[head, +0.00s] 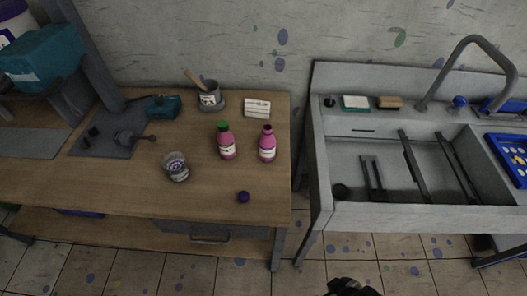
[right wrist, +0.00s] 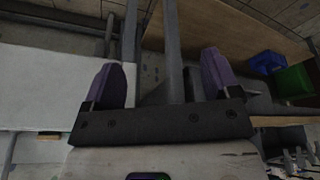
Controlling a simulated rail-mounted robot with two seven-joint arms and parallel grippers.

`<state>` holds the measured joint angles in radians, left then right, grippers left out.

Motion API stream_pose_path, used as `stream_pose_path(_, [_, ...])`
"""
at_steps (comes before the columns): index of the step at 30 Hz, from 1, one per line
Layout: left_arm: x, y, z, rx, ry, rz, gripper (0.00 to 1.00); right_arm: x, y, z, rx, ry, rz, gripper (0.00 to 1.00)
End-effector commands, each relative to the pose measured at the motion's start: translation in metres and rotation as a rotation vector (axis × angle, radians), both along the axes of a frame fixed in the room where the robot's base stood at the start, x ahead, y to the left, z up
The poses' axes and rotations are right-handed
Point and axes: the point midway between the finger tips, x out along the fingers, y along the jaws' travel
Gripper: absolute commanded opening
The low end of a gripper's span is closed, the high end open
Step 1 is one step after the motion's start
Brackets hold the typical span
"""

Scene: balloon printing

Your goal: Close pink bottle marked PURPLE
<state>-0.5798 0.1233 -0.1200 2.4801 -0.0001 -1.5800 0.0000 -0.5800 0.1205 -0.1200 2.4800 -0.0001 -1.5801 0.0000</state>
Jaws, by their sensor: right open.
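Two pink bottles stand upright on the wooden table in the head view. The left pink bottle (head: 227,142) has a green cap on. The right pink bottle (head: 267,145) shows no coloured cap, only a dark small top. Their labels are too small to read. A dark purple-blue cap (head: 243,197) lies on the table in front of the bottles, apart from them. My right gripper (right wrist: 160,72) is open and empty in the right wrist view, its two purple fingers apart, away from the bottles. My left gripper is not in view.
A glass jar (head: 176,166) stands left of the bottles. A cup with a stick (head: 211,97) and a white block (head: 257,108) are behind them. A sink (head: 350,150) stands to the right across a gap. The table's front is mostly clear.

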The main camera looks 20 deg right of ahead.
Motion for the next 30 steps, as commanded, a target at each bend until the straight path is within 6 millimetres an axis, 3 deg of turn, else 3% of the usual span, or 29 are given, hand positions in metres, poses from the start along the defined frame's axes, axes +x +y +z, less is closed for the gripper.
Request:
stream_pose_path(14, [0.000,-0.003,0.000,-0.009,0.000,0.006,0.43,0.000,0.000,0.000,0.000,0.000,0.000,0.82])
stream_pose_path(20, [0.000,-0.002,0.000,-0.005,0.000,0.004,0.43,0.000,0.000,0.000,0.000,0.000,0.000,0.66])
stream_pose_path(26, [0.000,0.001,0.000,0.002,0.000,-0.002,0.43,0.001,0.000,0.001,0.002,-0.002,-0.002,0.66])
stream_pose_path(30, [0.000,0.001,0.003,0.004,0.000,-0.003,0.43,0.013,0.000,0.010,0.002,-0.032,-0.001,0.66])
